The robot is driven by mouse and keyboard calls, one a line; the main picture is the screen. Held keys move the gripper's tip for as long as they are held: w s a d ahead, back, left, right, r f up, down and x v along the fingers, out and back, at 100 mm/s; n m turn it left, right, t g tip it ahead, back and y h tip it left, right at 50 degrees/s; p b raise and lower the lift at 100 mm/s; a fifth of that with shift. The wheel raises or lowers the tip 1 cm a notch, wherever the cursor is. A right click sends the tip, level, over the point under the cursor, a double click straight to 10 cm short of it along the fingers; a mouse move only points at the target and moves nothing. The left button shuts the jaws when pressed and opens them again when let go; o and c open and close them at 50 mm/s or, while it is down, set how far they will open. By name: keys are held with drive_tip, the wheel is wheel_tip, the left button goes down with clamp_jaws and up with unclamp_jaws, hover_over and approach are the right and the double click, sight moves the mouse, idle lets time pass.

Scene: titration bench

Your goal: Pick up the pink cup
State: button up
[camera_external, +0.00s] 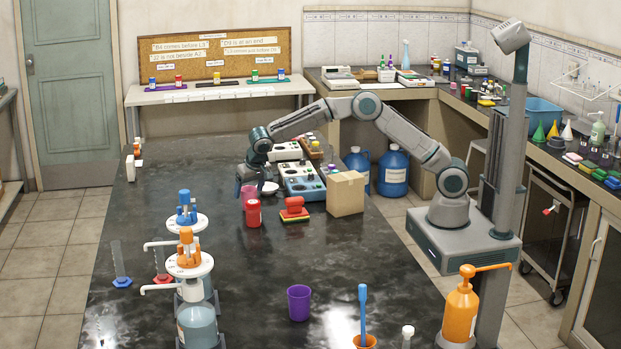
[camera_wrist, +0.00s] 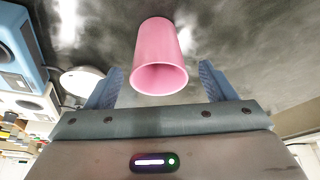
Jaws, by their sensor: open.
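The pink cup (camera_wrist: 163,55) shows in the wrist view, between and a little beyond the two open fingers of my gripper (camera_wrist: 160,85). Its open rim faces toward my gripper, and I see no finger touching it. In the external view the cup (camera_external: 248,192) is a small pink patch beneath my gripper (camera_external: 250,183), partly hidden by the gripper and a red container. My gripper is open and empty, low over the dark bench.
A red container (camera_external: 253,213) stands right in front of the cup. A white dish (camera_external: 268,187), a blue-and-white device (camera_external: 302,182), a red stamp-like object (camera_external: 294,209) and a cardboard box (camera_external: 346,193) are to the right. The bench (camera_external: 225,160) to the left is clear.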

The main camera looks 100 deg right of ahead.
drive_tip(key=shift+x, duration=1.75)
drive_tip(key=shift+s, duration=0.1)
drive_tip(key=c, duration=1)
